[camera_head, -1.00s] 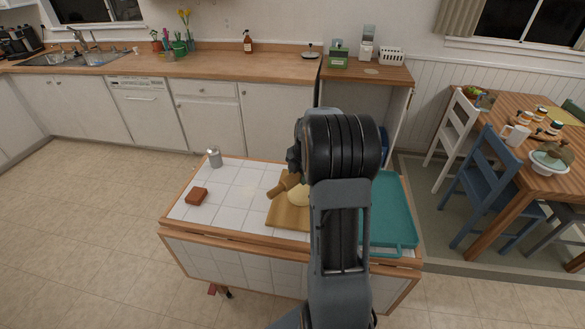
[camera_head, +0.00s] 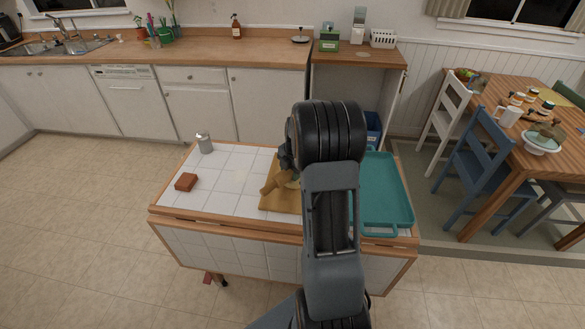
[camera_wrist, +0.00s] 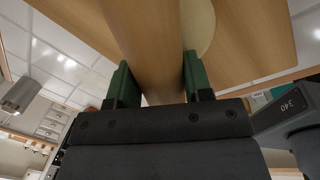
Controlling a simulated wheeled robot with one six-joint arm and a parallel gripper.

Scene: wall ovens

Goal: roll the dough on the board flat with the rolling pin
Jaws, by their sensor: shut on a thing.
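The rolling pin (camera_head: 275,183) is wooden and shows its left end beside my arm in the head view. In the wrist view the pin (camera_wrist: 158,48) runs between the two green fingers of my gripper (camera_wrist: 158,80), which is shut on it. The pale round dough (camera_wrist: 202,27) shows in part beside the pin in the wrist view; in the head view my arm hides most or all of it. The wooden board (camera_head: 276,203) lies on the white tiled cart top, partly hidden by my arm. Whether the pin touches the dough cannot be told.
A teal tray (camera_head: 385,193) lies on the cart to the right of the board. A brown-red block (camera_head: 186,182) and a grey metal can (camera_head: 205,143) stand on the left. The tiles between them and the board are clear. Chairs and a dining table (camera_head: 500,170) stand right.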

